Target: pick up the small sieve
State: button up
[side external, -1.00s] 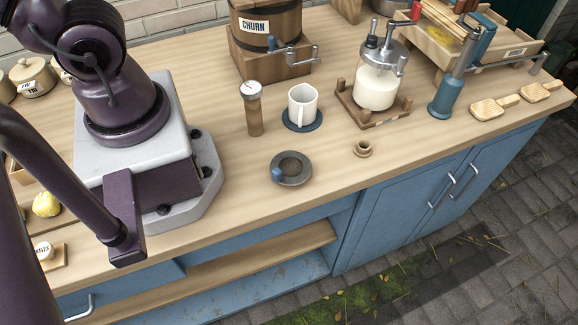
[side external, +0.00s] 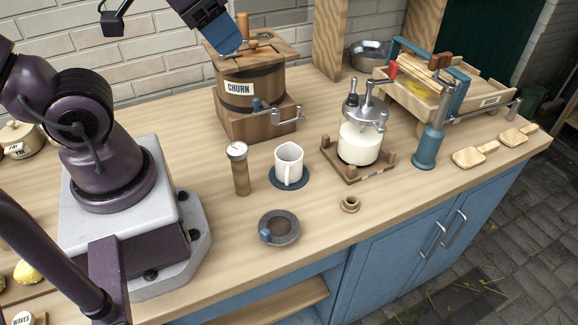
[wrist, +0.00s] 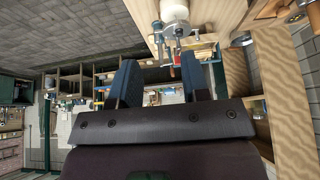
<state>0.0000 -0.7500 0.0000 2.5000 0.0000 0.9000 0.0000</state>
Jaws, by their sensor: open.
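The small sieve (side external: 280,229) appears to be the round grey dish with a mesh-like centre and a blue knob on its left rim. It lies flat on the wooden counter near the front edge, in front of the white mug. My gripper (side external: 228,42) is high at the top of the side view, over the churn and far from the sieve. Only part of it shows there. In the wrist view my gripper (wrist: 172,78) has its two blue fingers spread apart with nothing held between them. The sieve is not seen in the wrist view.
A white mug (side external: 288,163) on a dark coaster and a wooden cylinder with a dial (side external: 239,170) stand behind the sieve. A small wooden ring (side external: 349,204) lies to its right. The churn (side external: 252,97) and a milk jar (side external: 360,142) stand farther back.

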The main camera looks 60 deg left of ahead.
jog(key=o, duration=1.1)
jog(key=shift+d, duration=0.1)
jog(key=n+g, duration=0.6)
jog(key=n, duration=0.8)
send_over(279, 225)
notch_tip(279, 225, down, 22)
jog(key=f, duration=0.5)
jog(key=shift+a+f, duration=0.25)
jog(key=shift+f, duration=0.15)
jog(key=shift+d+f, duration=0.2)
jog(key=shift+f, duration=3.05)
